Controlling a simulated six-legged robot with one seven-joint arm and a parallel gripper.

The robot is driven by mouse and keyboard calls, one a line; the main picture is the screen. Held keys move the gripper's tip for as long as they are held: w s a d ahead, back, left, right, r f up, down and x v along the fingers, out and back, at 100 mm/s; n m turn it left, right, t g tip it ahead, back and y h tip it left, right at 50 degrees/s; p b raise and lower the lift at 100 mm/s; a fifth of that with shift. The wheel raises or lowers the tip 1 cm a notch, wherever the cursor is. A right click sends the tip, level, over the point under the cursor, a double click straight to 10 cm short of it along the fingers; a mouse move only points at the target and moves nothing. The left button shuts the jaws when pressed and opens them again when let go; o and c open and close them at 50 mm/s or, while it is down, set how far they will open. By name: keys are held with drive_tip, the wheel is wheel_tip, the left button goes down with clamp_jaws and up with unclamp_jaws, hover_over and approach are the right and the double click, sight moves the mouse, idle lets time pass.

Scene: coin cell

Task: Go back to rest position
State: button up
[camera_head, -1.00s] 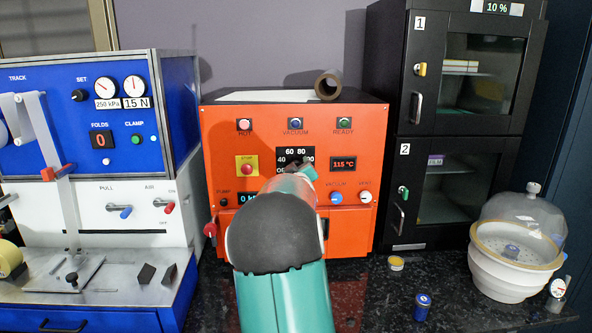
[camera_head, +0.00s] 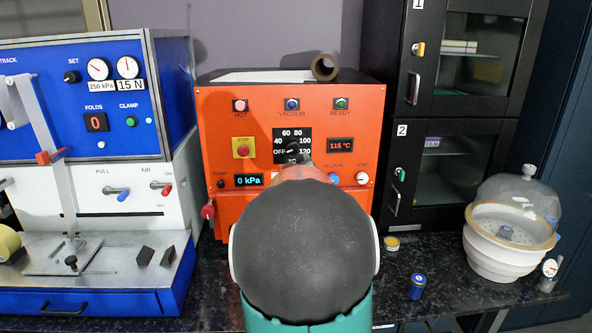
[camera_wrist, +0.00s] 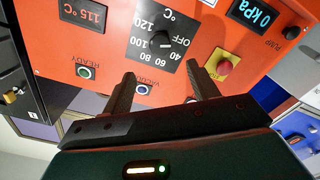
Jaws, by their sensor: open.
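My gripper shows in the wrist view (camera_wrist: 165,85), with its two fingers apart and nothing between them. It points at the front of the orange vacuum oven (camera_head: 215,135), whose temperature dial (camera_wrist: 160,40) lies beyond the fingertips in the wrist view. I cannot tell whether the fingers touch the panel. The dial (camera_head: 292,148) also shows in the head view, its lower part close to the arm's end. My arm fills the lower middle of the head view and hides the oven's lower front and the gripper's fingers.
A blue and white machine (camera_head: 95,100) stands at left. A black two-door cabinet (camera_head: 450,140) stands at right. A domed white vessel (camera_head: 505,262), a blue jar (camera_head: 417,287), a yellow-lidded tin (camera_head: 391,244) and a small gauge (camera_head: 549,270) are on the dark counter (camera_head: 455,290). A brown tube (camera_head: 325,67) lies on the oven.

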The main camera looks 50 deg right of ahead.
drive_tip(key=shift+v, duration=1.05)
drive_tip(key=w+a+f+y, duration=0.1)
drive_tip(key=a+y, duration=0.2)
drive_tip(key=a, duration=0.7)
drive_tip(key=a+f+n+g+y, duration=0.1)
drive_tip(key=a+y, duration=0.3)
drive_tip(key=a, duration=0.5)
drive_tip(key=w+a+f+y, duration=0.1)
drive_tip(key=a+f+y, duration=0.15)
drive_tip(key=a, duration=0.75)
drive_tip(key=s+a+f+n+g+y, duration=0.1)
drive_tip(key=s+a+f+g+y, duration=0.1)
drive_tip(key=s+a, duration=0.5)
drive_tip(key=s+a+f+n+g+y, duration=0.1)
drive_tip(key=s+a+f+g+y, duration=0.1)
drive_tip(key=s+a, duration=0.6)
drive_tip(key=a+g, duration=0.1)
drive_tip(key=a, duration=0.2)
drive_tip(key=shift+a, duration=0.3)
drive_tip(key=shift+s+f, duration=0.1)
